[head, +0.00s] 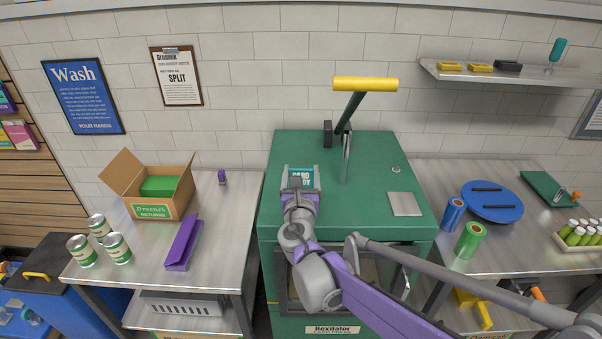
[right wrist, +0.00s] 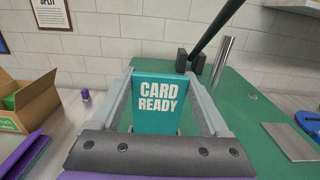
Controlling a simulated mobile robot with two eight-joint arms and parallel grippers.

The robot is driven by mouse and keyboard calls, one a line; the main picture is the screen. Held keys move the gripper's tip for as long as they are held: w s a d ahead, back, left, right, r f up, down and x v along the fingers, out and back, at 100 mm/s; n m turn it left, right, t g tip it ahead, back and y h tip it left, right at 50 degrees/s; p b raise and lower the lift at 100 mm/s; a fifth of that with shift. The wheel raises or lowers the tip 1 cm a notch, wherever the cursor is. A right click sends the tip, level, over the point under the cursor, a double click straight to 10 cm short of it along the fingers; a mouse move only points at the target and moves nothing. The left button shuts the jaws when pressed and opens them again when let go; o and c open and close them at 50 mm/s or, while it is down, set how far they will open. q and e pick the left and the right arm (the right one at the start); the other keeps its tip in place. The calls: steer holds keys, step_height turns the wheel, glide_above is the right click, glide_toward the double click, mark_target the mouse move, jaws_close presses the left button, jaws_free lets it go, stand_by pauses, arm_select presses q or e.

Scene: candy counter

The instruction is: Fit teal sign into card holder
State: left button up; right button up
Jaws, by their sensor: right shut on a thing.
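The teal sign (head: 302,178) reads "CARD READY" in white letters. My right gripper (head: 300,169) is shut on it, with one finger along each side edge. In the right wrist view the sign (right wrist: 158,118) stands upright between the fingers, its lettered face toward the camera. In the head view the sign and gripper are in front of the green machine top (head: 372,158), near its left side. No card holder can be clearly made out; a small purple item (head: 222,177) at the back of the left counter is too small to identify. My left gripper is not in view.
The machine carries a lever with a yellow handle (head: 365,84) and a metal post (head: 346,158). Blue and green rolls (head: 470,240) stand right of the machine.

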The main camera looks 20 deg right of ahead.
steer(key=shift+f+b, duration=0.75)
steer(key=shift+f, duration=1.35)
stand_by(2.0)
stand_by(0.8)
steer(key=o, duration=1.1)
steer(key=shift+r, duration=0.1)
steer(key=shift+r+p, duration=0.55)
steer(key=shift+r, duration=0.4)
steer(key=shift+o, duration=0.4)
